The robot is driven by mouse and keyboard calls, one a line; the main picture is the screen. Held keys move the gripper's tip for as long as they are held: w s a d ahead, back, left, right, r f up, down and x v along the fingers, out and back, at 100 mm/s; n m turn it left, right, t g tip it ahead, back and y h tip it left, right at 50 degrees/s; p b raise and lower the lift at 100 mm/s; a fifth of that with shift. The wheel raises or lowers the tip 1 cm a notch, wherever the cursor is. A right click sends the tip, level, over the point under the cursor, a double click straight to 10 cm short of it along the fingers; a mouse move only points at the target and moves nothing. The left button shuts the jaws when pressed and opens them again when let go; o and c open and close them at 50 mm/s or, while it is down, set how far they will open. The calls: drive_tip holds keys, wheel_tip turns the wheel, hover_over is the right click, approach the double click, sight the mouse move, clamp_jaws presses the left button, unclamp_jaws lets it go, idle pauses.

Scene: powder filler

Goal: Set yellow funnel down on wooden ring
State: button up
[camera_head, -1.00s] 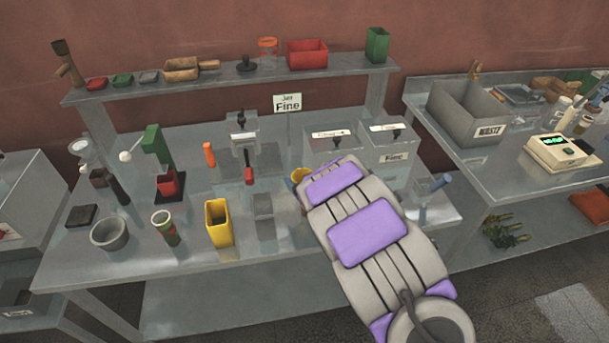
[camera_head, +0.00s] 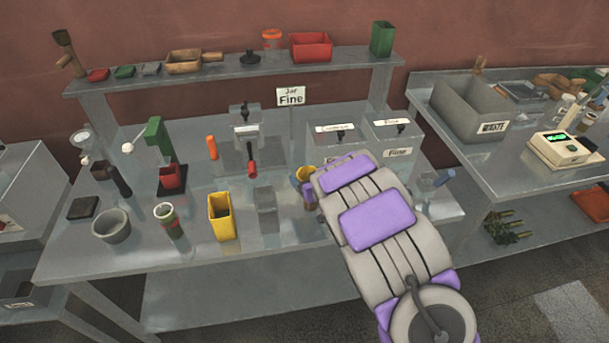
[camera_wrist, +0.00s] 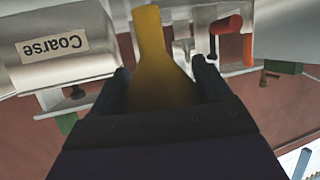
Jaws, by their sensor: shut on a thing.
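The yellow funnel (camera_head: 305,174) shows just past the end of my arm in the head view, near the middle of the bench. In the wrist view the funnel (camera_wrist: 152,40) fills the space between my two dark fingers. My gripper (camera_wrist: 160,72) is shut on it. My arm covers most of my gripper in the head view. I cannot make out the wooden ring in either view; my arm hides part of the bench. I cannot tell whether the funnel touches anything below it.
Lidded bins labelled Coarse (camera_wrist: 55,45) and Fine (camera_head: 392,140) stand close behind and right of my gripper. A press with a red handle (camera_head: 245,130), a grey block (camera_head: 266,205) and a yellow container (camera_head: 221,217) stand to the left. A Jar Fine sign (camera_head: 291,97) rises behind.

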drive_tip(key=shift+d+f, duration=0.35)
drive_tip(key=shift+d, duration=0.2)
drive_tip(key=shift+d+f, duration=0.3)
drive_tip(key=shift+d, duration=0.25)
drive_tip(key=shift+a+f+b, duration=0.15)
drive_tip(key=shift+f+b, duration=0.25)
drive_tip(key=shift+f, duration=0.05)
drive_tip(key=shift+a+f, duration=0.75)
drive_tip(key=shift+a, duration=0.1)
drive_tip(key=shift+f+b, duration=0.2)
drive_tip(key=shift+b, duration=0.1)
drive_tip(key=shift+d+f, duration=0.4)
drive_tip(key=shift+d, duration=0.25)
drive_tip(key=shift+f, duration=0.15)
drive_tip(key=shift+a+f, duration=0.1)
drive_tip(key=shift+a, duration=0.35)
drive_tip(key=shift+d, duration=0.1)
